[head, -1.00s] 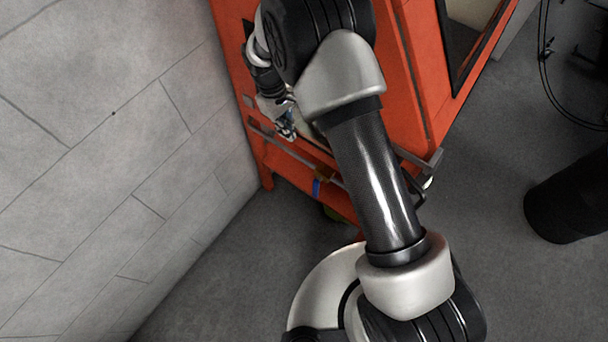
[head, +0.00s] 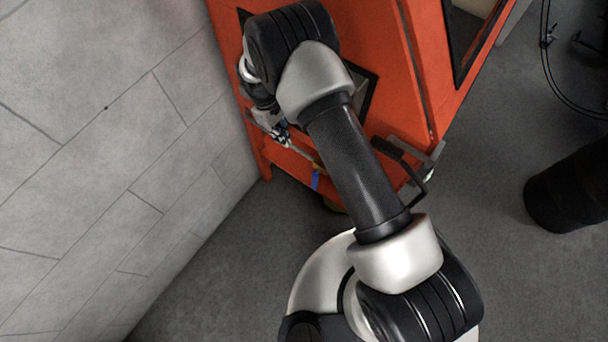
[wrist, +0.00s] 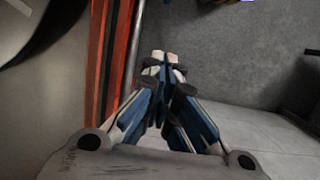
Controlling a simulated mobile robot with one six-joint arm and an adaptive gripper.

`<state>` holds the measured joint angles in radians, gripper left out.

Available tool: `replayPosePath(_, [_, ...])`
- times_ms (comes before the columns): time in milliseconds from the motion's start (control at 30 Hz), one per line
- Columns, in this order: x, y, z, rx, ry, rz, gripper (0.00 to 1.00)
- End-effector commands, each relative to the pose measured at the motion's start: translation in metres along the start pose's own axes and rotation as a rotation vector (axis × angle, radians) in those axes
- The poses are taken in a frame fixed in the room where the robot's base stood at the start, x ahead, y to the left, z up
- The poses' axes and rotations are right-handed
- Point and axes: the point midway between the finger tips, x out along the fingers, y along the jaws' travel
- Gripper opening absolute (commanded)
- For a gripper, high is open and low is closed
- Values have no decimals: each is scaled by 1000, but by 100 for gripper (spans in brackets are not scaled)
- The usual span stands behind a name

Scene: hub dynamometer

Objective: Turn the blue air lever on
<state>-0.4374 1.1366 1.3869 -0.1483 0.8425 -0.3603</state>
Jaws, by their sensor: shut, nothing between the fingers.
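The blue lever (head: 316,181) hangs down from a small brass-coloured valve (head: 320,167) on a grey pipe (head: 303,152) along the front of the orange cabinet. My gripper (head: 284,142) is close to the pipe, to the left of the lever and apart from it. In the wrist view, my gripper (wrist: 162,62) has its fingertips together with nothing between them. A small blue-purple and yellow bit at the top edge of the wrist view is too cut off to identify.
A grey block wall (head: 100,150) is close on the left. A black cylinder (head: 570,195) stands on the floor at right.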

Motion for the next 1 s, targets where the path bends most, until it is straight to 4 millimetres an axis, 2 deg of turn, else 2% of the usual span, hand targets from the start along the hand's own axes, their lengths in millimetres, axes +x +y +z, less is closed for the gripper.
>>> replayPosePath(100, [29,0,1,0,-4,-2,0])
replayPosePath(800, [182,-1,1,1,-3,-2,0])
replayPosePath(1000, [185,0,27,2,0,-1,0])
